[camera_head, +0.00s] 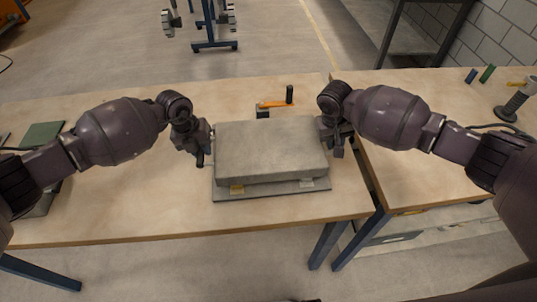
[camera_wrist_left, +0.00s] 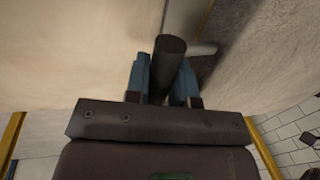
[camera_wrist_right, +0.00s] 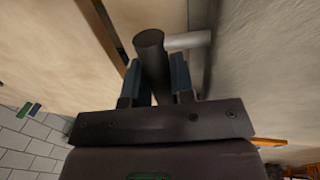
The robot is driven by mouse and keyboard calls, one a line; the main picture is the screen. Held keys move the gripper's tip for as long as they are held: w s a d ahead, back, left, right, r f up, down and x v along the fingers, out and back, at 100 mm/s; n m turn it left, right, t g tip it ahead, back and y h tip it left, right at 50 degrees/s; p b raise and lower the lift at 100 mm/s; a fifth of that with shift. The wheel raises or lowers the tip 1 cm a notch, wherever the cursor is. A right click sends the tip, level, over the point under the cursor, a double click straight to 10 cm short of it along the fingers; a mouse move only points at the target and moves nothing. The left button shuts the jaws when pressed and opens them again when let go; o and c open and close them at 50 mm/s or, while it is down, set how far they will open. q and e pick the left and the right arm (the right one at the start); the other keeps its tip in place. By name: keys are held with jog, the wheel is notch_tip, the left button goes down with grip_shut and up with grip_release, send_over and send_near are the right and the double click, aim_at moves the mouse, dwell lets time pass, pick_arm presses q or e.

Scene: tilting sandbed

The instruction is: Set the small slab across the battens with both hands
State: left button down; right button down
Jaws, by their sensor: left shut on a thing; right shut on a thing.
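The small slab (camera_head: 270,148) is a thick grey block, roughly level in the head view. Two battens show under its front edge, a yellowish one (camera_head: 237,189) at left and a paler one (camera_head: 307,183) at right, on a thin grey base (camera_head: 272,196). I cannot tell whether the slab touches them. My left gripper (camera_head: 201,158) is shut on a dark upright handle (camera_wrist_left: 168,62), joined by a light rod to the slab's left side. My right gripper (camera_head: 338,150) is shut on a matching handle (camera_wrist_right: 149,48) at its right side.
Behind the slab lie an orange tool (camera_head: 273,104), a black upright piece (camera_head: 289,94) and a small black block (camera_head: 262,114). A green item (camera_head: 42,135) is at the left of the wooden table (camera_head: 130,215). A second table (camera_head: 410,185) stands at right across a narrow gap.

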pick_arm(q)
jog(key=shift+f, duration=0.5)
pick_arm(e)
jog(key=shift+w+f, duration=0.1)
jog(key=shift+f, duration=0.4)
pick_arm(q)
jog(key=c, duration=1.4)
grip_release()
jog(key=shift+f, duration=0.2)
pick_arm(e)
jog(key=c, duration=1.4)
grip_release()
jog(key=shift+f, duration=0.2)
pick_arm(q)
jog(key=o, duration=0.4)
pick_arm(e)
jog(key=o, duration=0.4)
pick_arm(q)
jog(key=shift+r, duration=0.15)
